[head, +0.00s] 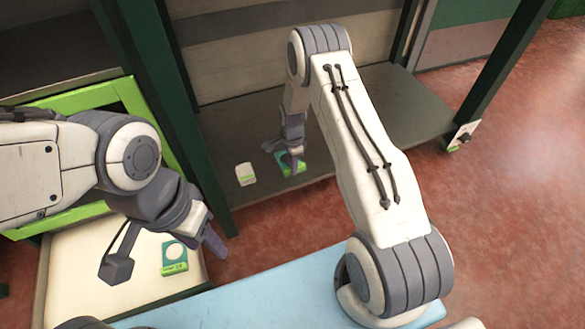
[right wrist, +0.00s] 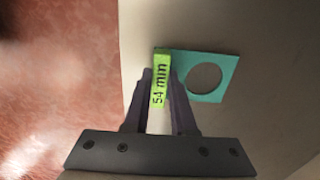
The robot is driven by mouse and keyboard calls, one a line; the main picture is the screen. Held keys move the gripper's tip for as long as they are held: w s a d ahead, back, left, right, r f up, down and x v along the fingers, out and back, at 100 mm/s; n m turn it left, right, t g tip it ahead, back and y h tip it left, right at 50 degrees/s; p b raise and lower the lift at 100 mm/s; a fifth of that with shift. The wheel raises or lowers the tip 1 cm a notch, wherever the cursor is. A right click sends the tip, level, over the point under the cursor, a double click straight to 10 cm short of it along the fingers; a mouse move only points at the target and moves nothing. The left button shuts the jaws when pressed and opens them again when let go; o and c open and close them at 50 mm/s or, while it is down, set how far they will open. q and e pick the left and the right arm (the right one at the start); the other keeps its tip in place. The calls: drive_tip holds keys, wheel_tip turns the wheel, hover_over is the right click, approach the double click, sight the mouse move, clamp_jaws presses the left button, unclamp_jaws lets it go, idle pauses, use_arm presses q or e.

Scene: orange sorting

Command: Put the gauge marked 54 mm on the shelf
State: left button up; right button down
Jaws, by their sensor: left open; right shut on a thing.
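The gauge marked 54 mm (right wrist: 213,75) is a teal plate with a round hole and a lime-green label edge. In the head view the gauge (head: 285,159) is at the grey shelf (head: 345,125), near its front left. My right gripper (head: 290,160) is shut on its label edge; the fingers also show in the right wrist view (right wrist: 161,84). The plate appears to lie on or just above the shelf; I cannot tell if it touches. My left gripper (head: 210,238) is open and empty, right of a second green gauge (head: 174,268).
A small white and green object (head: 245,174) stands on the shelf left of the held gauge. The second gauge lies on a cream surface (head: 75,270). A dark green post (head: 185,125) stands left of the shelf. A light blue surface (head: 240,305) is in front.

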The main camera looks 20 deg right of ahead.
drive_tip(key=shift+r, duration=0.15)
drive_tip(key=c, duration=0.7)
unclamp_jaws()
drive_tip(key=shift+f, duration=0.2)
drive_tip(key=shift+c, duration=0.2)
